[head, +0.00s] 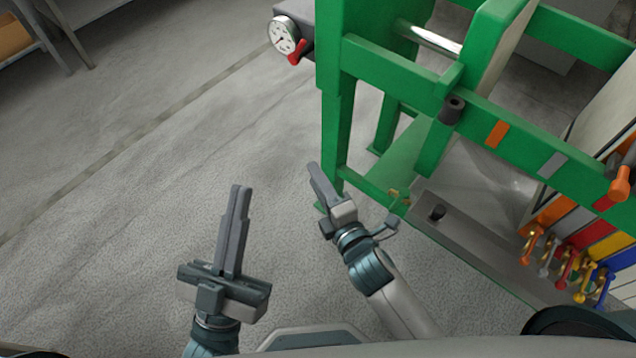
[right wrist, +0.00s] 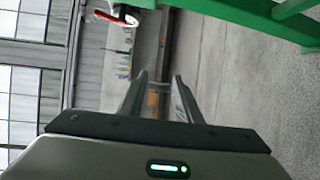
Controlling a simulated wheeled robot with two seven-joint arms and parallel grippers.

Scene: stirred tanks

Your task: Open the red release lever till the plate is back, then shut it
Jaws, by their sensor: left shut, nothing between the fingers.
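The red release lever (head: 297,52) hangs tilted beside a round white dial on a dark box, at the upper left of the green press frame (head: 340,120). It also shows at the top of the right wrist view (right wrist: 116,18). A green-edged, pale-faced plate (head: 495,50) stands within the frame; I cannot tell whether it is fully back. My right gripper (head: 316,172) is open and empty, well below the lever and near the frame's foot. Its fingers stand apart in the right wrist view (right wrist: 158,90). My left gripper (head: 239,192) is shut and empty, apart from everything.
A bright rod (head: 428,38) runs to the plate. A dark knob (head: 452,108) sits on the green rail. Several coloured valves (head: 565,270) and an orange-ended handle (head: 620,182) are at the right. The grey floor (head: 130,180) on the left is clear.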

